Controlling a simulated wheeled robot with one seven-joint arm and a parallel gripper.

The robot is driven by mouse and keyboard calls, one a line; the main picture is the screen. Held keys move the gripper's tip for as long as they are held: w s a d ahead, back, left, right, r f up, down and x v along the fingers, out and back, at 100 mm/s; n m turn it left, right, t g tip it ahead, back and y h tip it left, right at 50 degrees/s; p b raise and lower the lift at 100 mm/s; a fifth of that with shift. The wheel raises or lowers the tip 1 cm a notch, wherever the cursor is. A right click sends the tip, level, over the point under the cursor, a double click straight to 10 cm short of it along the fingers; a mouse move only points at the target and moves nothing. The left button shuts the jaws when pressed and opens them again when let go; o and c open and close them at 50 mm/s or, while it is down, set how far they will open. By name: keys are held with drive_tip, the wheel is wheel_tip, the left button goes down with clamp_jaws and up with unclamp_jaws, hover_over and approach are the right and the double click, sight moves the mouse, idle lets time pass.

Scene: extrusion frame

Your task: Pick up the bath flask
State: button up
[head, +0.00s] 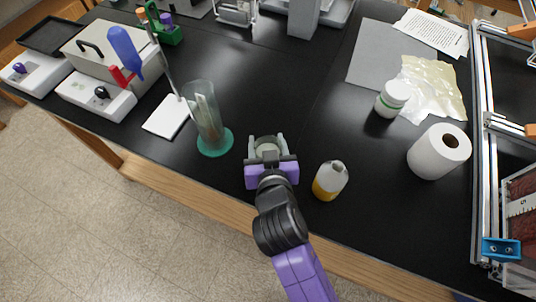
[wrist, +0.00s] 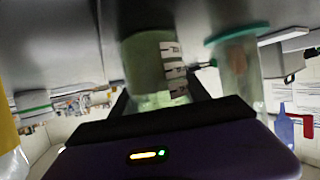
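My gripper (head: 267,146) is low over the black bench near its front edge, with its two fingers apart. A small, round, grey-green vessel, seemingly the bath flask (head: 266,144), sits between the fingers. In the wrist view the flask (wrist: 147,55) is a translucent green body with white marks on one side, between the dark fingers. My gripper hides its lower part in the head view. Whether the fingers press on it cannot be told. A bottle with amber liquid (head: 329,182) stands close by on the right, apart from my gripper.
A clear cylinder on a green base (head: 208,125) stands left of my gripper. A white tub (head: 391,99) and a paper roll (head: 440,152) are on the right, before a metal frame (head: 480,120). Bench behind the gripper is clear.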

drive_tip(key=c, duration=0.9)
drive_tip(key=shift+o, duration=0.2)
drive_tip(key=shift+r, duration=0.25)
